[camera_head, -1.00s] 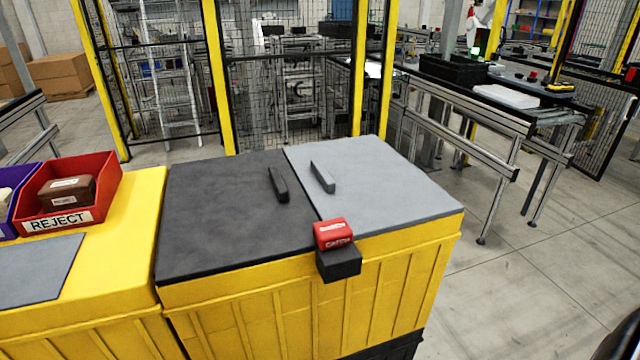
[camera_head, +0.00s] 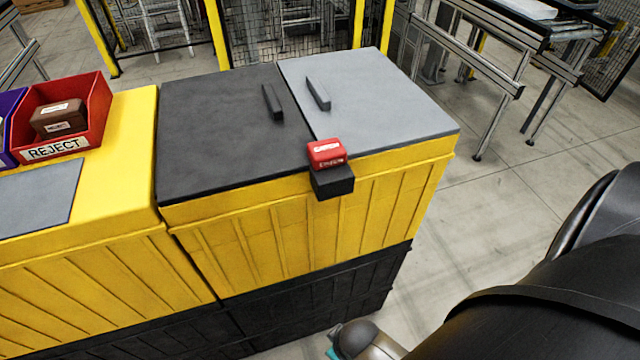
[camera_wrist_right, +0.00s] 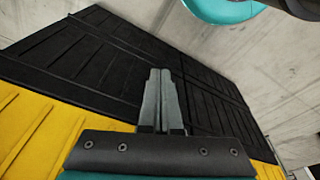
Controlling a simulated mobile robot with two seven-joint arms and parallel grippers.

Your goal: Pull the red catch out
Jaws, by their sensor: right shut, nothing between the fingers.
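The red catch (camera_head: 325,153) sits on a black block (camera_head: 333,181) at the front top edge of the yellow pallet box (camera_head: 310,229). It stands at the seam between the dark lid (camera_head: 220,140) and the grey lid (camera_head: 375,97). My right gripper (camera_wrist_right: 160,75) is shut and empty in the right wrist view, in front of the box's black lower part (camera_wrist_right: 100,50). The catch is not visible in that view. In the head view my right arm is at the lower right, well below and apart from the catch. My left gripper is out of view.
A red bin marked REJECT (camera_head: 88,88) holds a brown block (camera_head: 58,119) on the yellow surface at left. Each lid has a bar handle near the seam. A metal-framed bench (camera_head: 500,60) stands behind at right. The floor right of the box is clear.

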